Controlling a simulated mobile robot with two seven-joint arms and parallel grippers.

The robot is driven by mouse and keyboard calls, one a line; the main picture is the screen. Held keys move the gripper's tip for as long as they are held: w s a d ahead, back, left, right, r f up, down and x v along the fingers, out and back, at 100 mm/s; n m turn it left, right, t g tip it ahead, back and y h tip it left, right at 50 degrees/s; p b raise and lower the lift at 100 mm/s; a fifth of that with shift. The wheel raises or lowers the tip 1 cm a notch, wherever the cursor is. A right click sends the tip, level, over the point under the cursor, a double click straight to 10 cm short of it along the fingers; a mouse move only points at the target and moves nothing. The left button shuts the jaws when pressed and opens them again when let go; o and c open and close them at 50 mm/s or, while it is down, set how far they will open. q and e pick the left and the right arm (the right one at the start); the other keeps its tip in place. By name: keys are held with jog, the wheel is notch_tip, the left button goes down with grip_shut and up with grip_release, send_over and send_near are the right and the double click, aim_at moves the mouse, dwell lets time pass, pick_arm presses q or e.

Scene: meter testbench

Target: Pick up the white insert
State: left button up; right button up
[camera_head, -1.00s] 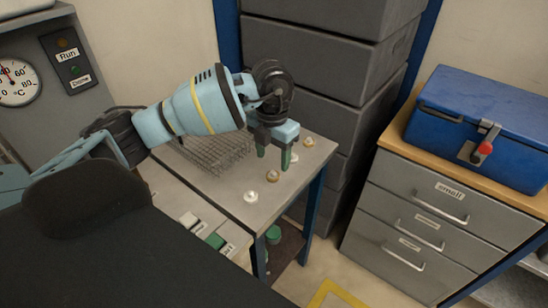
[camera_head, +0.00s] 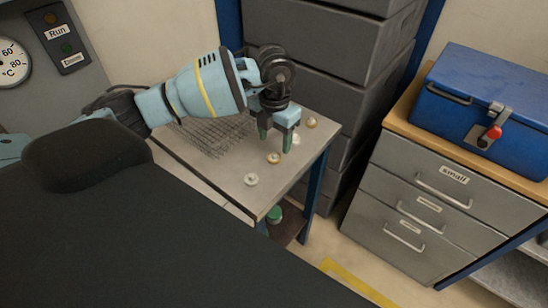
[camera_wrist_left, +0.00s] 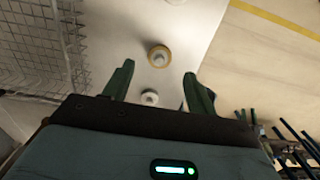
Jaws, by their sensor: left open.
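A white insert (camera_head: 251,179) stands on the grey table near its front edge. A second white insert (camera_head: 296,139) shows just right of my left gripper's fingers. My left gripper (camera_head: 275,143) is open and empty, fingers pointing down above the table between the inserts. In the left wrist view, a small white insert (camera_wrist_left: 149,97) lies between the open fingers (camera_wrist_left: 157,72), close to the gripper body. I cannot tell which white insert of the head view it is. A brass-ringed insert (camera_wrist_left: 159,55) lies beyond it. My right gripper is not in view.
Brass-coloured inserts (camera_head: 273,158) (camera_head: 312,122) stand near the white ones. A wire basket (camera_head: 212,135) is on the table's left part. Grey stacked crates (camera_head: 310,80) rise behind. A drawer cabinet (camera_head: 430,200) with a blue toolbox (camera_head: 490,105) stands right, across a floor gap.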

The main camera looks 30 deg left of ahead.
aim_at(274, 153)
pick_arm(q)
jog(key=shift+f, duration=2.3)
jog(key=shift+s, duration=0.1)
jog(key=c, duration=1.1)
jog(key=shift+o, duration=0.2)
jog(key=shift+r, duration=0.1)
jog(key=shift+r, duration=0.4)
jog(key=r, duration=0.2)
jog(key=shift+d+r, duration=0.35)
jog(key=s+d, duration=0.2)
jog(key=d, duration=0.5)
jog(key=s+d+r, duration=0.1)
jog(key=s+d, duration=0.1)
jog(key=d, duration=0.5)
jog(key=shift+s+d+r+b, duration=0.2)
jog(key=shift+s+d+b, duration=0.1)
jog(key=shift+s+b, duration=0.15)
